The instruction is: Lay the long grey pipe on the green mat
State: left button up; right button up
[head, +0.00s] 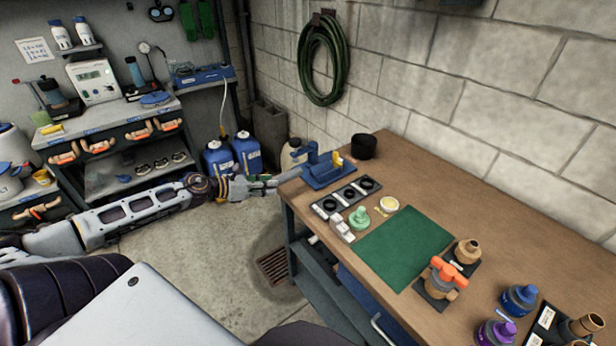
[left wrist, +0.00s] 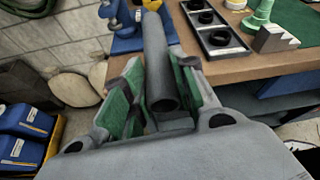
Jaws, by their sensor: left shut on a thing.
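The long grey pipe (left wrist: 158,65) lies between the green-padded fingers of my left gripper (left wrist: 153,100) in the left wrist view. My left gripper (head: 262,185) is shut on the pipe, at the left edge of the workbench in the head view. The pipe (head: 290,174) points toward the blue vise (head: 328,168); I cannot tell whether its far end touches the vise. The green mat (head: 405,245) lies flat and bare on the bench, to the right of the gripper. My right gripper is not in view.
A black tray of rings (head: 347,197), a green cone-shaped piece (head: 359,218), a grey stepped block (head: 342,229) and a yellow-topped dish (head: 389,204) stand between vise and mat. An orange-handled valve (head: 445,275) stands at the mat's right. The bench (head: 455,205) behind the mat is clear.

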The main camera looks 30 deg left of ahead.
aim_at(276, 178)
pick_arm(q)
jog(key=shift+w+d, duration=0.2)
jog(key=shift+w, duration=0.25)
jog(key=shift+w+d+b, duration=0.35)
jog(key=shift+w, duration=0.35)
jog(key=shift+w+d, duration=0.25)
jog(key=shift+w, duration=0.3)
jog(key=shift+w+d+b, duration=0.3)
jog(key=shift+w+b, duration=0.2)
jog(key=shift+b, duration=0.05)
jog(key=shift+w+d+b, duration=0.35)
jog(key=shift+w+b, duration=0.25)
jog(key=shift+w, duration=0.25)
jog(key=shift+w+d, duration=0.4)
jog(key=shift+w, duration=0.3)
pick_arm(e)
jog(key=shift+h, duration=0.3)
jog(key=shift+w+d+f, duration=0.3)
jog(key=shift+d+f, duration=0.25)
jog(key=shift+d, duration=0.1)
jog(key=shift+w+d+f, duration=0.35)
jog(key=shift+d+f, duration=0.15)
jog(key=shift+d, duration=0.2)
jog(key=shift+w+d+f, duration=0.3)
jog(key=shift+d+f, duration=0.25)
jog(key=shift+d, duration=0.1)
